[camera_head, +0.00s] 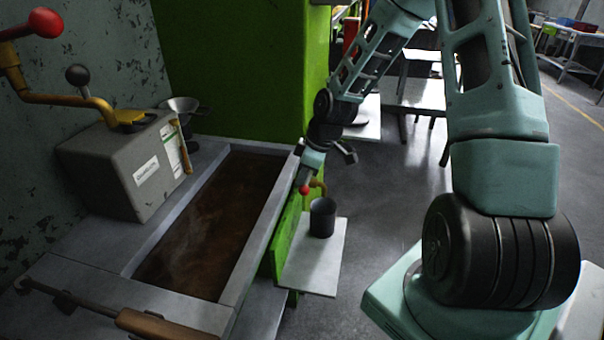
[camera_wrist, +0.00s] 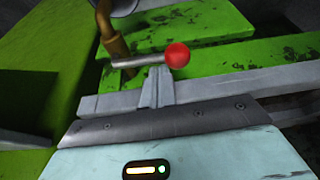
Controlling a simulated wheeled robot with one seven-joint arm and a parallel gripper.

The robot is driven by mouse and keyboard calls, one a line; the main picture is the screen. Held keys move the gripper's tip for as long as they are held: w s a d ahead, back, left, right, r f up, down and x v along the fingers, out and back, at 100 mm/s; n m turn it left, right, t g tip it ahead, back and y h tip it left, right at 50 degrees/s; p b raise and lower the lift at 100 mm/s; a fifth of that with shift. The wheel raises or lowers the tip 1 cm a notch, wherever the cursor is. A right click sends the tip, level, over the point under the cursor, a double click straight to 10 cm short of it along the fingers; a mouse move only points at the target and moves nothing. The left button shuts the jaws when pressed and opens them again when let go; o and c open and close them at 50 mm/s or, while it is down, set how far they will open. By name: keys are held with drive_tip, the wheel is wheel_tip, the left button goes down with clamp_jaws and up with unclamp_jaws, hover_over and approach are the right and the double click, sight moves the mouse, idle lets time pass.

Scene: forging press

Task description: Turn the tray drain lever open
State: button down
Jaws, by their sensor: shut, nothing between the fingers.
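The drain lever is a short grey rod (camera_wrist: 138,61) with a red ball knob (camera_wrist: 177,55). It sits on the brass drain pipe (camera_wrist: 115,45) and lies nearly level across the wrist view. In the head view the red knob (camera_head: 304,190) shows beside the brass pipe (camera_head: 319,185), on the tray's green outer side. The tray (camera_head: 267,232) holds brown liquid. My gripper (camera_wrist: 160,73) is shut and empty. Its fingertips are right at the rod, close to the knob; whether they touch it I cannot tell. In the head view my gripper (camera_head: 303,180) is just above the knob.
A dark cup (camera_head: 322,217) stands on a pale shelf (camera_head: 312,265) below the pipe. A grey box (camera_head: 115,172) with a brass-coloured crank stands left of the tray. A wooden-handled tool (camera_head: 165,328) lies at the front. A green press column (camera_head: 240,70) rises behind.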

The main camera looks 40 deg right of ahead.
drive_tip(key=shift+s+d+n+p, duration=0.2)
drive_tip(key=shift+n+p, duration=0.2)
drive_tip(key=shift+p, duration=0.3)
drive_tip(key=n+p, duration=0.1)
drive_tip(key=p, duration=0.1)
drive_tip(key=s+n+g+p, duration=0.1)
drive_tip(key=p, duration=0.1)
drive_tip(key=shift+d+r+n+y, duration=0.3)
drive_tip(key=shift+d+y, duration=0.05)
drive_tip(key=shift+y, duration=0.05)
drive_tip(key=d+n+g+p, duration=0.1)
drive_tip(key=d+n+p, duration=0.1)
drive_tip(key=n+p, duration=0.1)
drive_tip(key=d+n+g+p, duration=0.1)
drive_tip(key=n+p, duration=0.2)
drive_tip(key=n, duration=0.2)
drive_tip(key=s+d+n+g+p, duration=0.1)
drive_tip(key=d+n+g+p, duration=0.1)
drive_tip(key=n, duration=0.2)
drive_tip(key=shift+d+f+n+p, duration=0.3)
drive_tip(key=shift+d+f+p, duration=0.05)
drive_tip(key=shift+p, duration=0.05)
drive_tip(key=shift+d, duration=0.15)
drive_tip(key=shift+w, duration=0.1)
